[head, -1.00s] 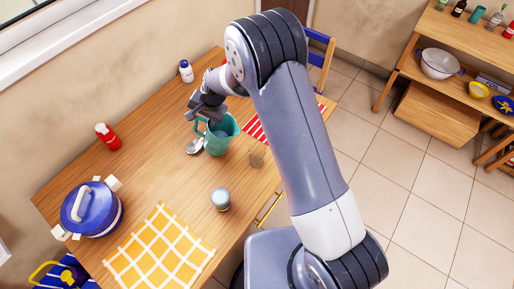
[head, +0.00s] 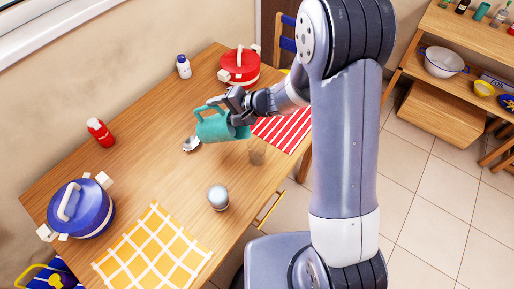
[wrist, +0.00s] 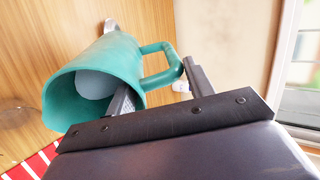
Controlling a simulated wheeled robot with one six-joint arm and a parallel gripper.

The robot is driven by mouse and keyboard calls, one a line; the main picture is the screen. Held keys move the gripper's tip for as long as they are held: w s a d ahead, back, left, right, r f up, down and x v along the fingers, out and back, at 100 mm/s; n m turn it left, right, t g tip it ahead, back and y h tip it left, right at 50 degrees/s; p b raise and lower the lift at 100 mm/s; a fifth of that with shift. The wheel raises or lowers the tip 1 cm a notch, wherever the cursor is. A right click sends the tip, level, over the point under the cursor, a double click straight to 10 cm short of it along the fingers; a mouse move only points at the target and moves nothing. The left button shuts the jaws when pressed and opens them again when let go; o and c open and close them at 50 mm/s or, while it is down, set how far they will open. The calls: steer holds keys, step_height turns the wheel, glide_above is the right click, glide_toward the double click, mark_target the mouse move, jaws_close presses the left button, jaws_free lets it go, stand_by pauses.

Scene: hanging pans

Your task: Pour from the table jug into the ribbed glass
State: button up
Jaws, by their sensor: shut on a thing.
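The teal jug (head: 219,127) is off the table and tilted, its mouth toward the lower right in the head view. In the wrist view the jug (wrist: 118,60) shows its open mouth with pale blue-grey contents inside. My gripper (head: 238,103) is shut on the jug; its fingers are near the rim and handle, and the exact contact is partly hidden. The clear ribbed glass (head: 257,152) stands on the table, just right of and below the jug in the head view. The glass shows faintly at the wrist view's left edge (wrist: 14,113). No stream is visible.
A spoon (head: 191,144) lies left of the jug.

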steer(key=shift+s+d+r+y+b, duration=0.25)
steer(key=shift+d+r+y+b, duration=0.15)
steer(key=shift+d+r+y, duration=0.25)
steer(key=shift+s+d+r+t+y, duration=0.1)
steer(key=shift+s+d+t+y, duration=0.05)
steer(key=shift+d+t+y, duration=0.15)
steer(key=shift+s+d+r+t+y+b, duration=0.15)
steer(key=shift+d+r+t+y+b, duration=0.05)
steer(key=shift+d+y+b, duration=0.2)
steer(key=shift+s+d+r+t+y+b, duration=0.15)
steer(key=shift+d+r+t+y+b, duration=0.05)
steer(key=shift+d+y+b, duration=0.2)
stand_by(2.9)
